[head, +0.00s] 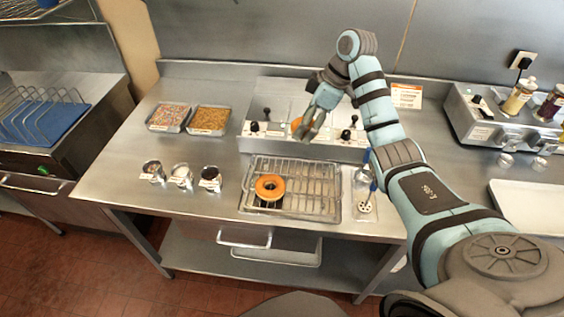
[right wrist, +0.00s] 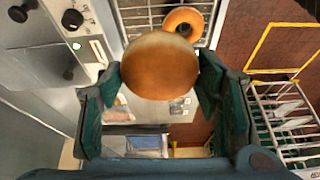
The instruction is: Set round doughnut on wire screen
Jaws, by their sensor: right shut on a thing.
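My right gripper (head: 312,122) is above the front of the steel glaze machine (head: 330,148). It is shut on a plain round doughnut (right wrist: 160,65), golden brown with no hole showing, which sits between the two fingers (right wrist: 162,100). In the head view the gripper mostly hides this doughnut; an orange edge of it (head: 296,124) shows. The wire screen (head: 318,190) lies on the table in front of the machine. An orange ring doughnut (head: 270,178) rests on its left part; it also shows in the right wrist view (right wrist: 183,12). My left gripper is not in view.
Three small cups (head: 182,176) stand left of the screen. Two topping trays (head: 208,120) lie behind them. A perforated utensil (head: 365,207) lies right of the screen. Black-knobbed levers (head: 345,134) stick up from the machine. The screen's middle and right are clear.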

